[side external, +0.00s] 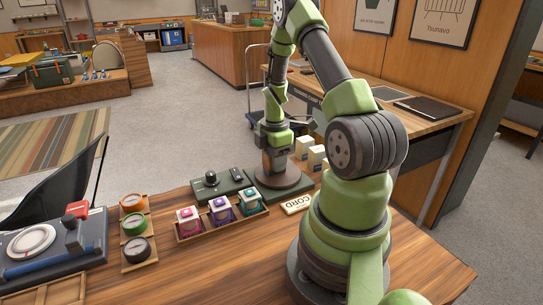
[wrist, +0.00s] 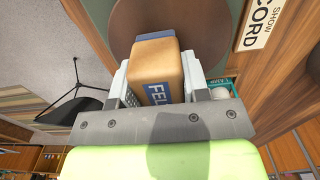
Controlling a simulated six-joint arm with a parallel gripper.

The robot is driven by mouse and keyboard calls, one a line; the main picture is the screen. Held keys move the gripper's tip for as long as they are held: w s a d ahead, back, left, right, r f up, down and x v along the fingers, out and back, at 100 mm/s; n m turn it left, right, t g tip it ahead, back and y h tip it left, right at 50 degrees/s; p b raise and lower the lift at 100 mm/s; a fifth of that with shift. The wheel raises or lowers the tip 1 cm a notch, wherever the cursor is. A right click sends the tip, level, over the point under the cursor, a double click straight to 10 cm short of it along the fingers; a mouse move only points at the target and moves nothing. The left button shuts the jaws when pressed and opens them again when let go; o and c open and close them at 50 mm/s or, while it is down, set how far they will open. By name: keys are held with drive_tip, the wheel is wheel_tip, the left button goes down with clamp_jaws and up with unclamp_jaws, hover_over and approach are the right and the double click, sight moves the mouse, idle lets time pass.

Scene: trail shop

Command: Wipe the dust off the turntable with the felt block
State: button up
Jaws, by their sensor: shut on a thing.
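The felt block (wrist: 158,60) is tan with a blue label reading "FEL" and sits between my fingers in the wrist view. My gripper (side external: 276,165) is shut on it and points down over the turntable (side external: 290,190), a brown round disc on a dark green base. The disc also shows behind the block in the wrist view (wrist: 212,22). The block is low over the disc; I cannot tell whether it touches. My gripper hides part of the disc in the side view, and I cannot make out any dust.
A dark green unit with a black knob (side external: 211,178) stands left of the turntable. A wooden tray with small coloured boxes (side external: 222,210) is in front. A "CORD" sign (side external: 297,204) lies close to the right. White boxes (side external: 316,158) stand behind.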

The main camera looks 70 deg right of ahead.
sight(283, 180)
drive_tip(key=s+a, duration=0.3)
drive_tip(key=shift+s+a, duration=0.2)
wheel_tip(283, 180, up, 8)
drive_tip(key=shift+r, duration=0.25)
idle(0.4)
drive_tip(key=w+a+r+m, duration=0.2)
drive_tip(key=w+a+m, duration=0.2)
drive_tip(key=a, duration=0.6)
drive_tip(key=w+a+r+m, duration=0.3)
drive_tip(key=w+a+m, duration=0.2)
drive_tip(key=w+a, duration=0.3)
drive_tip(key=a, duration=0.3)
